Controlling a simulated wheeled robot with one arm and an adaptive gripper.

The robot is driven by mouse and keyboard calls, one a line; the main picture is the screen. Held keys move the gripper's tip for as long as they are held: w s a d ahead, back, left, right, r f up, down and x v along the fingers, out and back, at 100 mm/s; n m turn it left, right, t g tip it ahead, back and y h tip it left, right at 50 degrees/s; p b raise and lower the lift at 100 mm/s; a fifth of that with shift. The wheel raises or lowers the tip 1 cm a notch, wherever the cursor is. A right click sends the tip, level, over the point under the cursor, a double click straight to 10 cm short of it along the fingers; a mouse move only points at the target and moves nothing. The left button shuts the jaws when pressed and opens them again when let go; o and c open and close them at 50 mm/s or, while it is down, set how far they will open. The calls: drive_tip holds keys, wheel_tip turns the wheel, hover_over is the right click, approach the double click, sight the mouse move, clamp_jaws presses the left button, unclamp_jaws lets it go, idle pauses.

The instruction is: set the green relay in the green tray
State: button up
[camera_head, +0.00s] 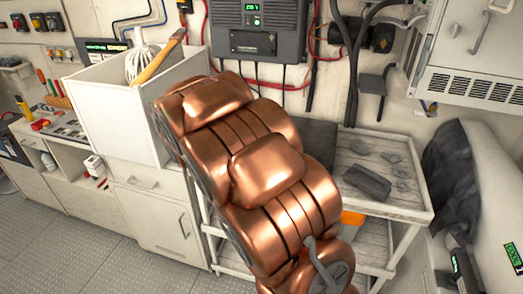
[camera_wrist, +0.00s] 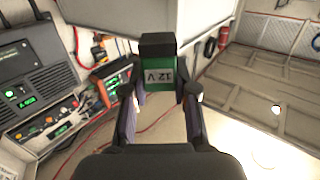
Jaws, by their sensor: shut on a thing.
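The relay is upright in that picture. In the head view my copper-coloured arm fills the middle, and neither the gripper nor the relay can be seen. I cannot make out the green tray in either view.
A grey cart (camera_head: 405,205) with a dark block (camera_head: 367,182) on top stands right of my arm. A white bin (camera_head: 115,115) holding a whisk stands left, beside a tool-covered counter (camera_head: 65,125). A wall unit (camera_head: 258,30) hangs behind. Floor at lower left is clear.

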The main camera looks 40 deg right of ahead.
drive_tip(key=s+d+f+m+g+h+b, duration=0.1)
drive_tip(key=s+d+f+m+h+b, duration=0.15)
drive_tip(key=s+d+f+b, duration=0.45)
drive_tip(key=s+d+f+m+g+h+b, duration=0.1)
drive_tip(key=s+d+f+h+b, duration=0.15)
drive_tip(key=s+d+b, duration=0.75)
drive_tip(key=s+d+f+m+g+h+b, duration=0.1)
drive_tip(key=s+d+f+m+h+b, duration=0.2)
drive_tip(key=s+d+b, duration=0.5)
drive_tip(key=shift+n, duration=0.35)
drive_tip(key=w+d+p, duration=0.1)
drive_tip(key=w+d, duration=0.2)
drive_tip(key=d, duration=0.1)
drive_tip(key=w+d+f+p, duration=0.1)
drive_tip(key=w+d, duration=0.2)
drive_tip(key=d, duration=0.2)
drive_tip(key=w+d+f+p, duration=0.1)
drive_tip(key=w+d, duration=0.2)
drive_tip(key=d, duration=0.2)
drive_tip(key=shift+f, duration=0.25)
drive_tip(key=shift+d+f+p, duration=0.15)
drive_tip(key=shift+f+p, duration=0.1)
drive_tip(key=shift+p, duration=0.05)
drive_tip(key=shift+f, duration=1.6)
drive_tip(key=shift+f, duration=0.15)
drive_tip(key=o, duration=0.7)
